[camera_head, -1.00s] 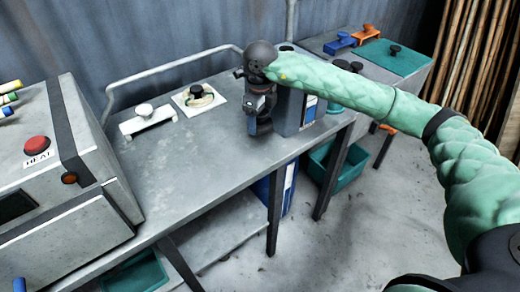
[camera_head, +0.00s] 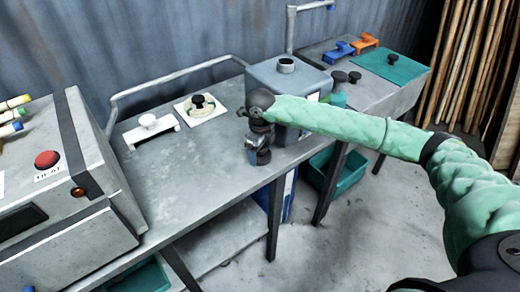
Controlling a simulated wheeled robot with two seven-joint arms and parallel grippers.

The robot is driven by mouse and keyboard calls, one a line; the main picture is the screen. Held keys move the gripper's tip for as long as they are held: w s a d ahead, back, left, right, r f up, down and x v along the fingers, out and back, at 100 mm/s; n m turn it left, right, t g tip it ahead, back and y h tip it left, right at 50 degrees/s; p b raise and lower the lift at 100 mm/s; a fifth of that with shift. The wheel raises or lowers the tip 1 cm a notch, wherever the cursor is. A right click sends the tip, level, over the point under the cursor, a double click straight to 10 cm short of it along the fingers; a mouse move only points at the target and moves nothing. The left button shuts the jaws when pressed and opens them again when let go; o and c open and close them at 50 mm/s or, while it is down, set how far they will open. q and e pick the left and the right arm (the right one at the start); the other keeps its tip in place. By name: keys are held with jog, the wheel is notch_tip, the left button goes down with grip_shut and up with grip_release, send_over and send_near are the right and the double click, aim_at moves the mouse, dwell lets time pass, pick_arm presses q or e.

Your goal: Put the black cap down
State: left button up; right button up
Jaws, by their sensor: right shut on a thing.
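My right gripper (camera_head: 258,150) points down over the grey metal table (camera_head: 200,170), in front of the blue-grey tank. It is shut on a small dark thing, apparently the black cap (camera_head: 263,158), low at or just above the tabletop near the front edge. The fingers hide most of the cap, and I cannot tell if it touches the table. The tank (camera_head: 275,78) has a short open-looking neck (camera_head: 287,65) on top. My left gripper is not in view.
The heater box (camera_head: 60,200) stands at the left. The table's middle is clear.

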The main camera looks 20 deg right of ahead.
jog(key=shift+f, duration=0.2)
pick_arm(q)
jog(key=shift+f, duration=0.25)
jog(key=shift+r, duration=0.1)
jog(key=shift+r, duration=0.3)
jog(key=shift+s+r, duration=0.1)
pick_arm(e)
jog(key=shift+f, duration=0.1)
jog(key=o, duration=0.8)
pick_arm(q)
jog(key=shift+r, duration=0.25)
pick_arm(e)
jog(key=shift+o, duration=0.9)
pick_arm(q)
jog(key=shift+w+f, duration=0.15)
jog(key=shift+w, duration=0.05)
